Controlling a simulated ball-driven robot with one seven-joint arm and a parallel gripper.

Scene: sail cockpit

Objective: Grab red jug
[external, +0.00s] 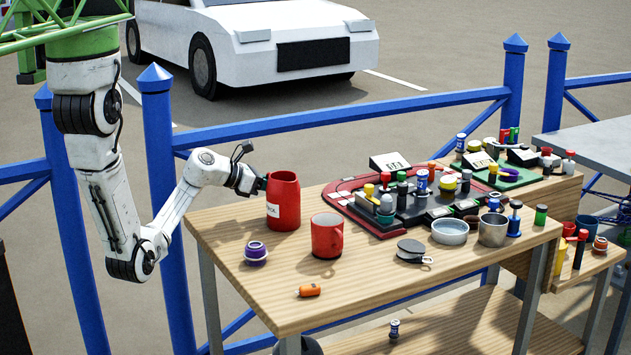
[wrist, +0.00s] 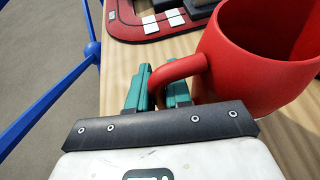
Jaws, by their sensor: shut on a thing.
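The red jug (external: 284,205) is a tall, upright vessel with a white label, near the back left edge of the wooden table (external: 225,245). My gripper (external: 260,184) reaches it from the left, at its upper part. In the wrist view the jug (wrist: 250,60) shows large at the right, with its curved handle coming toward my gripper. The teal fingers (wrist: 158,88) stand on both sides of the handle and are shut on it. I cannot tell whether the jug's base touches the table.
A red mug (external: 327,236) stands close in front of the jug. A purple-and-white item (external: 256,253) and an orange cylinder (external: 309,290) are at front left. A red-edged mat (external: 345,200) with many small items lies to the right. A blue railing (external: 330,117) runs behind the table.

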